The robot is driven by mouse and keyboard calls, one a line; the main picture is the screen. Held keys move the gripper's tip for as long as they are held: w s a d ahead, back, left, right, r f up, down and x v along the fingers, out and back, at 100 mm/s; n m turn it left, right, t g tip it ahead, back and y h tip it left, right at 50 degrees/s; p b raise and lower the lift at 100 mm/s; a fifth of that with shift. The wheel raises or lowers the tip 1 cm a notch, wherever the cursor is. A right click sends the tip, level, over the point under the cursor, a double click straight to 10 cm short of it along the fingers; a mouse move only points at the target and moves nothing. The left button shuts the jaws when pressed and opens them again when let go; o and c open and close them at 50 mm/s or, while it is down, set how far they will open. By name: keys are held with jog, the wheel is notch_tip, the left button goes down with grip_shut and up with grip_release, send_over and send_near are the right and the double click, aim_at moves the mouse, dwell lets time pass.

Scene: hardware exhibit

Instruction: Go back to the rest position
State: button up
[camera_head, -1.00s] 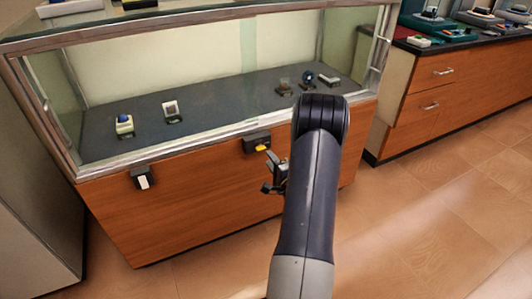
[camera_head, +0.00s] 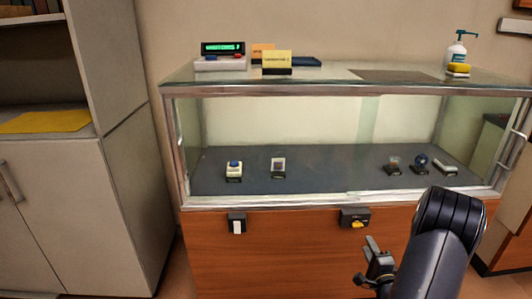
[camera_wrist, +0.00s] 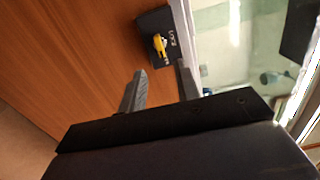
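My gripper (camera_head: 374,262) shows at the lower right in the head view, in front of the wooden front of the glass display case (camera_head: 330,204). In the wrist view my gripper (camera_wrist: 160,68) has its two fingers apart, with nothing between them. A black box with a yellow knob (camera_head: 355,218) is fixed on the case front just below the glass. It also shows in the wrist view, where the yellow knob (camera_wrist: 159,45) lies just beyond the fingertips. The fingers look apart from it. A dark arm link of mine covers the case's lower right part.
A small black-and-white switch box (camera_head: 237,223) is on the case front at left. Several small exhibits stand inside the case. A green-lit display (camera_head: 222,49), yellow sign (camera_head: 277,59) and pump bottle (camera_head: 456,48) stand on top. A grey cabinet (camera_head: 75,215) stands left.

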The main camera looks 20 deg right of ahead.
aim_at(360, 227)
jog(key=b+x, duration=0.1)
jog(key=x, duration=0.7)
jog(key=shift+w, duration=0.15)
jog(key=shift+r, duration=0.1)
